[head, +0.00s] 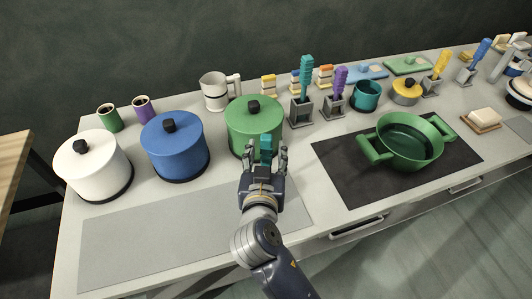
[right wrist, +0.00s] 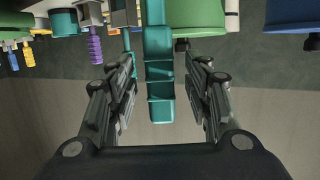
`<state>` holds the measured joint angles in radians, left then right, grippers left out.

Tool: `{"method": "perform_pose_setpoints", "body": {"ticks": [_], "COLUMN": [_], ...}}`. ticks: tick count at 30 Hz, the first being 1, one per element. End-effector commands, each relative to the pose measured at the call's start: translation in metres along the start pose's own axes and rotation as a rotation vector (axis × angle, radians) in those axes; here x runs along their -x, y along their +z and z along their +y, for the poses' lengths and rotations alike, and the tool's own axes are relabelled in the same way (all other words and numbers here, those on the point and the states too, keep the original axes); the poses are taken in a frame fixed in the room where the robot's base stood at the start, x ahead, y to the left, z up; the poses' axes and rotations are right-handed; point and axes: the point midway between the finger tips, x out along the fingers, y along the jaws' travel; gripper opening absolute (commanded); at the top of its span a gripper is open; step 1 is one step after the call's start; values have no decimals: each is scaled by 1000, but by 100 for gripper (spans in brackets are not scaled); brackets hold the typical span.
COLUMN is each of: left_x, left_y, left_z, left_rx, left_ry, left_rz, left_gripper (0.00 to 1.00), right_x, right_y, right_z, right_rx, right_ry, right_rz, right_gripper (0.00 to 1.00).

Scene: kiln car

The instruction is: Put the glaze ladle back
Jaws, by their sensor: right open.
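A teal stepped handle, which I take for the glaze ladle (head: 265,143), stands between the fingers of my right gripper (head: 267,153), just in front of the green lidded pot. In the right wrist view the teal handle (right wrist: 159,75) lies between the fingertips of my right gripper (right wrist: 160,70). The fingers are open, with gaps visible on both sides. The ladle's other end is hidden. A similar teal-handled tool (head: 306,75) stands upright in a grey holder (head: 301,109) to the right. My left gripper is not in view.
White (head: 92,170), blue (head: 175,147) and green (head: 254,125) lidded pots stand along the left. A purple-handled tool (head: 340,78) stands in another holder. A green two-handled pot (head: 411,145) sits on a dark mat (head: 350,187). The grey mat (head: 150,240) at front left is clear.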

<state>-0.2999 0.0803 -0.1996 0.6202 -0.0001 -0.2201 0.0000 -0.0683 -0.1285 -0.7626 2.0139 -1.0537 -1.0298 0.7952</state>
Motion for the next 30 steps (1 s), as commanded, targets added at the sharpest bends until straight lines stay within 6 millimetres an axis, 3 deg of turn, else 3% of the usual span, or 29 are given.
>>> {"method": "perform_pose_setpoints", "body": {"ticks": [30], "left_x": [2], "left_y": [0], "left_z": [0], "left_rx": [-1], "left_ry": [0], "left_rz": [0], "left_gripper": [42], "right_x": [35], "right_y": [0], "right_z": [0], "right_rx": [0], "right_ry": [0], "right_rz": [0], "right_gripper": [46]}}
